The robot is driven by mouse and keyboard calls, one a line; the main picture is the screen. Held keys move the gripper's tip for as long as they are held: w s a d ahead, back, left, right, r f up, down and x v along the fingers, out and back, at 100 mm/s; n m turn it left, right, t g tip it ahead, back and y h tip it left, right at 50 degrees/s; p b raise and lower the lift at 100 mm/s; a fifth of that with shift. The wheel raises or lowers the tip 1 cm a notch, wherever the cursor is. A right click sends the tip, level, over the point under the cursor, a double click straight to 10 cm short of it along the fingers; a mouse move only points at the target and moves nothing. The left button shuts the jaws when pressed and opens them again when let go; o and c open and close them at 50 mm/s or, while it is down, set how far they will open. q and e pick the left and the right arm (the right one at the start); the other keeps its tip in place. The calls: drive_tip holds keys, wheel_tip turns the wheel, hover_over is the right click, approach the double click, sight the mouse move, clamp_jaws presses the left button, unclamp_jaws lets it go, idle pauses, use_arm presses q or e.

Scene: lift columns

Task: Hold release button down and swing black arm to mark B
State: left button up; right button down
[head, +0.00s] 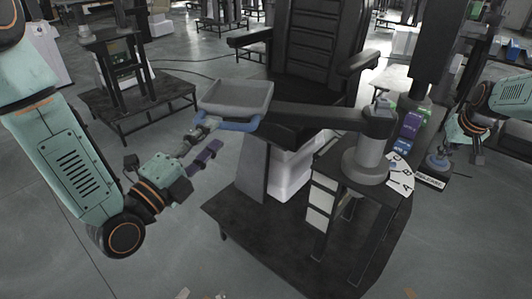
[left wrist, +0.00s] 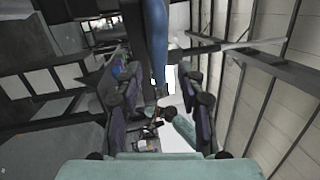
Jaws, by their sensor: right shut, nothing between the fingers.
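The black arm (head: 315,117) reaches left from a grey round post (head: 366,160) to a grey tray with a blue handle (head: 240,126). My left gripper (head: 208,140) is at the handle's left end. In the left wrist view, its fingers (left wrist: 163,85) are apart, with the blue bar (left wrist: 156,35) showing between them; I cannot tell if they touch it. A white lettered dial card (head: 400,180) lies at the post's foot, with mark B on it. My right gripper (head: 440,158) is shut and empty, right of the post.
Green, purple and blue boxes (head: 411,124) stand right of the post. A dark low platform (head: 290,240) lies below. The floor at the lower left is open.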

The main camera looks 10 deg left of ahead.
drive_tip(key=shift+s+f, duration=0.1)
drive_tip(key=shift+f, duration=0.05)
use_arm(q)
drive_tip(key=v, duration=0.7)
